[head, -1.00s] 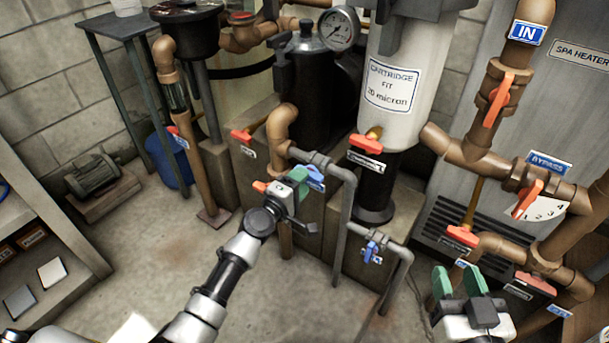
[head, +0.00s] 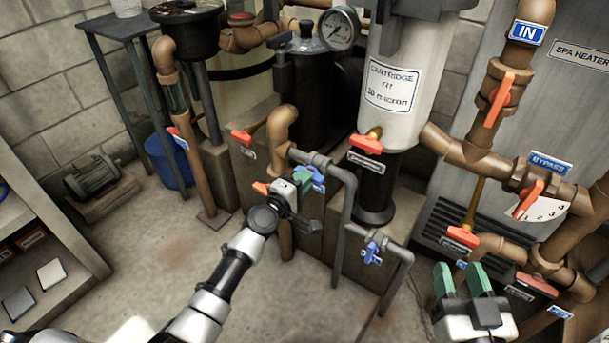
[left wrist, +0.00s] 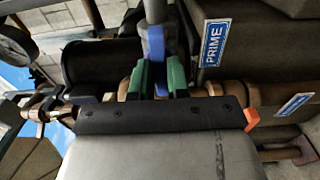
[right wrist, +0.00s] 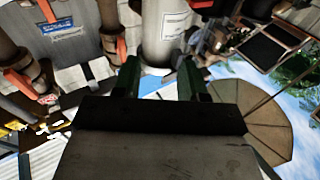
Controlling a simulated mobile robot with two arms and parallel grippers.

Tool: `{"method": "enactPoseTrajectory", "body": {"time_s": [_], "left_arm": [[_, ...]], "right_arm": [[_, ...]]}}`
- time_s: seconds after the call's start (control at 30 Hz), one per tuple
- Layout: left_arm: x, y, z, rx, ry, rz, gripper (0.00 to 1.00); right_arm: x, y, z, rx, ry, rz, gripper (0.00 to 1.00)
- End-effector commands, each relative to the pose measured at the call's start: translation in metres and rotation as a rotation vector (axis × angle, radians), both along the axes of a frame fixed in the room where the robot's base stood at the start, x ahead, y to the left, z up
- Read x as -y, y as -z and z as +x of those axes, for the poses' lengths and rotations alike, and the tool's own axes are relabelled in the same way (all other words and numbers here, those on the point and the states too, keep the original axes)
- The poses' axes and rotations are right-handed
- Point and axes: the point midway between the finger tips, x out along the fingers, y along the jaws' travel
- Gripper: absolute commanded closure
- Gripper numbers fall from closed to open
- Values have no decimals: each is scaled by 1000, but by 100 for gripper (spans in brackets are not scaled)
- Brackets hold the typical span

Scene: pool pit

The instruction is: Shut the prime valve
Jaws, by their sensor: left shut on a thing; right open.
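The prime valve's blue handle (left wrist: 156,45) sits between the green fingertips of my left gripper (left wrist: 157,80) in the left wrist view. The blue PRIME label (left wrist: 215,42) is on the block to its right. In the head view, my left gripper (head: 300,179) is at the grey pipe on the front of the plinth, shut on the blue handle, which its jaws and body largely hide. The handle's exact angle to the pipe is hard to tell. My right gripper (head: 461,285) is open and empty at the lower right; its fingers also show apart in the right wrist view (right wrist: 158,80).
Another blue-handled valve (head: 372,252) is on the grey pipe to the right. Red-handled valves line the brown pipes, including one by the BYPASS label (head: 550,163). The white cartridge filter (head: 400,45) stands behind.

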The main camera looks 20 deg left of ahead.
Motion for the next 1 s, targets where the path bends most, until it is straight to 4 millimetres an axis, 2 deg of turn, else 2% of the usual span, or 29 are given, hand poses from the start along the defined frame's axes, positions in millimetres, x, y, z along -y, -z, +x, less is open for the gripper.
{"method": "enactPoseTrajectory", "body": {"time_s": [0.27, 0.47, 0.6, 0.77, 1.0], "left_arm": [[0, 2, 0, 21, 1, 60, 100], [-1, 3, 0, 123, 1, 342, 100], [-1, 1, 0, 245, 2, 679, 100], [-1, -1, 0, 366, 3, 1014, 100], [-1, -1, 0, 468, 3, 1298, 100]], "right_arm": [[-1, -4, 0, 45, -2, 12, 57], [-4, -27, -4, 236, -14, 62, 57], [-5, -36, -7, 298, -17, 81, 57], [-3, -24, -2, 173, -10, 45, 57], [2, 5, 0, -52, 3, -13, 57]]}}
